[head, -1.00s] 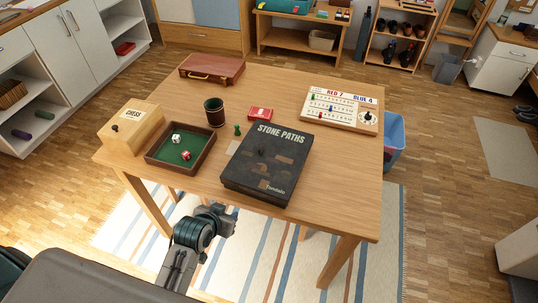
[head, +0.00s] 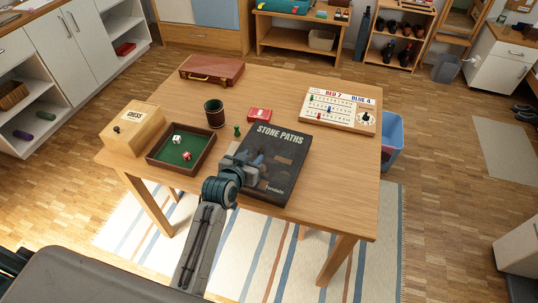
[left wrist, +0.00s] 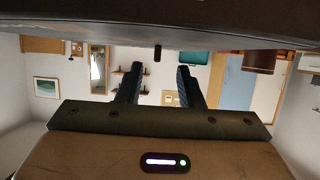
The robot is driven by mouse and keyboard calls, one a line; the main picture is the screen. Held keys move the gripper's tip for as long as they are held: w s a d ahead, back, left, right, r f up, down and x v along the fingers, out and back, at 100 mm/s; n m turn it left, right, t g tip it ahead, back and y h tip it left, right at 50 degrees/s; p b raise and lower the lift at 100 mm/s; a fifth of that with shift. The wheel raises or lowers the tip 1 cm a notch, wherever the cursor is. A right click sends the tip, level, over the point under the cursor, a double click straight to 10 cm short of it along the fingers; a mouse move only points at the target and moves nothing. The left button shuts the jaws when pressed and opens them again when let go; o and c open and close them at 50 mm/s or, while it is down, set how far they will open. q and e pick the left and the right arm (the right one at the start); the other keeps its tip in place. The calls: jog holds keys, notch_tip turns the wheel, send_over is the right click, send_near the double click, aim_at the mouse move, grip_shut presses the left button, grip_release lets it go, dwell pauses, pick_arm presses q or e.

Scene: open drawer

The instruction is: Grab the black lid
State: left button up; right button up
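The black lid (head: 281,150) is the top of the flat STONE PATHS box, lying on the right front part of the table. My left gripper (head: 251,160) is over the lid's left half, hiding part of it. In the left wrist view the two fingers (left wrist: 158,85) stand apart with nothing pressed between them. A small dark knob-like piece (left wrist: 157,53) shows ahead, in line with the gap, beside a grey surface along the top. Whether the fingers touch the lid cannot be told. My right gripper is not in view.
A green-lined dice tray (head: 178,167) sits just left of the lid. The score board (head: 338,110) is at the back right. The right front table (head: 345,190) is bare.

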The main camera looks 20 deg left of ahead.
aim_at(259, 151)
pick_arm(q)
jog(key=p+x, duration=0.1)
jog(key=x, duration=0.3)
jog(key=shift+w+d+f, duration=0.1)
jog(key=shift+d, duration=0.1)
grip_shut()
